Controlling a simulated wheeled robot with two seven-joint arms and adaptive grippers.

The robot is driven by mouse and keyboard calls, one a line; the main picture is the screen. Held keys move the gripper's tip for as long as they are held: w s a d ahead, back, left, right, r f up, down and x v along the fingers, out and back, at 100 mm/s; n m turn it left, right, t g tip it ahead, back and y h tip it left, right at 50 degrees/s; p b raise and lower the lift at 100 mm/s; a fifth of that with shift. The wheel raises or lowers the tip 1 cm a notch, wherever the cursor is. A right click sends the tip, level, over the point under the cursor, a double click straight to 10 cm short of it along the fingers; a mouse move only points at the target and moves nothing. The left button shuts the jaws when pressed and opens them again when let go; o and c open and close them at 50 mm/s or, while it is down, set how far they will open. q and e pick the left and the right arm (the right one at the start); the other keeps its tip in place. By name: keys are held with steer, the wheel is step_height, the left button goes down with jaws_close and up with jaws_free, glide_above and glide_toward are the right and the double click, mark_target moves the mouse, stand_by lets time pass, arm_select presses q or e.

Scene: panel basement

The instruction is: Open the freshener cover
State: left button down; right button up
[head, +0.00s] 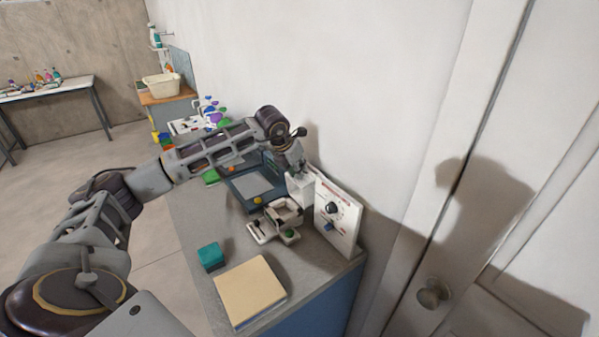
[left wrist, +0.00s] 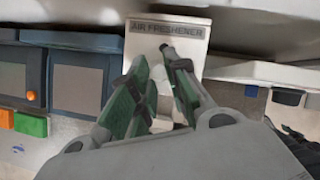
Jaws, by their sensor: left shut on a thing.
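The air freshener (left wrist: 190,32) is a white box with a dark "AIR FRESHENER" label on its front, seen at the top middle of the left wrist view. In the head view the white freshener (head: 300,190) stands against the wall, behind the counter top and left of a white panel. My left gripper (left wrist: 160,72) is at its front, shut on the freshener cover; the fingers hide the exact contact. In the head view the left gripper (head: 295,170) reaches it from above. I cannot tell how far the cover is open. My right gripper is not in view.
A white panel with knobs (head: 337,213) stands right of the freshener. A grey-white device (head: 277,222), a blue screen unit (head: 250,186), a teal block (head: 210,257) and a tan book (head: 250,290) lie on the counter (head: 200,225). A door with a knob (head: 433,293) is at the right.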

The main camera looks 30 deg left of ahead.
arm_select(q)
steer(key=shift+s+a, duration=0.15)
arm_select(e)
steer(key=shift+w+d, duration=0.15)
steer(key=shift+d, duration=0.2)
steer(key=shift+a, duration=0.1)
arm_select(q)
steer(key=c, duration=1.4)
jaws_free()
steer(key=shift+s, duration=0.1)
steer(key=shift+o, duration=0.3)
steer(key=shift+s+r, duration=0.15)
steer(key=shift+r, duration=0.3)
steer(key=v, duration=1.1)
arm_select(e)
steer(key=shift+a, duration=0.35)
arm_select(q)
steer(key=shift+f, duration=0.1)
